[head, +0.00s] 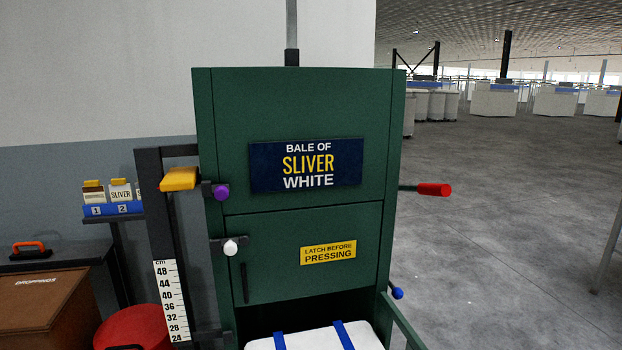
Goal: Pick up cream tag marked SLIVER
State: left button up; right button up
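A cream tag marked SLIVER (121,194) stands upright in slot 2 of a blue rack (129,209) at the left, beside the green press. Its top edge carries a yellow-orange band. Another tag (94,194) with a brown and yellow top stands in slot 1 to its left. A third tag to the right is mostly hidden behind the press's dark post. Neither of my grippers shows in the head view.
The green press (300,110) fills the middle, with a yellow handle (179,179) and dark post (155,220) close to the rack. Below stand a brown droppings box (38,305) and a red bin (132,328). Open floor (500,240) lies right.

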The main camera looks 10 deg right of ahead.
aim_at(119, 190)
jog(key=k+j, duration=0.1)
jog(key=j, duration=1.2)
jog(key=k+j+u, duration=0.1)
jog(key=j, duration=0.55)
